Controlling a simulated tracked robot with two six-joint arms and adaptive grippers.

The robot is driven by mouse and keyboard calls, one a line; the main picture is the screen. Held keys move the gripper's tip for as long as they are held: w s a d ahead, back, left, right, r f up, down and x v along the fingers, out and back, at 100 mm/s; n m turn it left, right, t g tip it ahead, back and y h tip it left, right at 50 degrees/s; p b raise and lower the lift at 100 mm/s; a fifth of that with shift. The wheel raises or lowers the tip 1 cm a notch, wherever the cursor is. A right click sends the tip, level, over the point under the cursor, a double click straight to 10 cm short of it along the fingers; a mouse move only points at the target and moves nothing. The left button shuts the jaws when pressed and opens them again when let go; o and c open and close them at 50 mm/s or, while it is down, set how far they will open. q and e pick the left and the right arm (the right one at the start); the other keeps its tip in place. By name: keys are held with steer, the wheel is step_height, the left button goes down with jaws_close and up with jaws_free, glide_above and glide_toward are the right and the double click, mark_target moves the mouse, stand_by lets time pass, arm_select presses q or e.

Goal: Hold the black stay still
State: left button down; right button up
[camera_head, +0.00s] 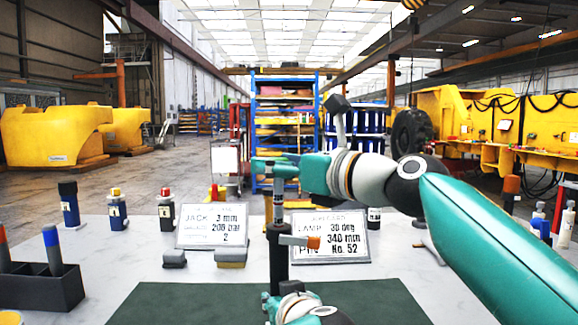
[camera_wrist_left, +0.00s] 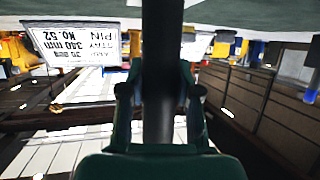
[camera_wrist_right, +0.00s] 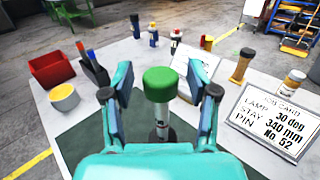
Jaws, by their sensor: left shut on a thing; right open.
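The black stay (camera_head: 278,258) stands upright over the green mat in the head view, with a short grey rod with an orange end (camera_head: 313,242) sticking out to its right. My left gripper (camera_head: 272,298), low in the head view, is shut on the stay. In the left wrist view the dark stay (camera_wrist_left: 160,75) runs between its fingers (camera_wrist_left: 158,95). My right gripper (camera_head: 272,165) is open above the stay. In the right wrist view a green-capped part with a silver shaft (camera_wrist_right: 160,85) shows between its open fingers (camera_wrist_right: 160,93); I cannot tell whether they touch it.
A job card (camera_head: 328,238) and a jack card (camera_head: 212,226) stand behind the green mat (camera_head: 180,305). A dark holder (camera_head: 40,288) with coloured-top pieces is at left. Several small capped bottles (camera_head: 118,212) stand along the back. The mat's left part is clear.

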arm_select(q)
steer(key=shift+r, duration=0.1)
arm_select(e)
steer(key=v, duration=1.2)
arm_select(q)
steer(key=c, duration=0.7)
jaws_free()
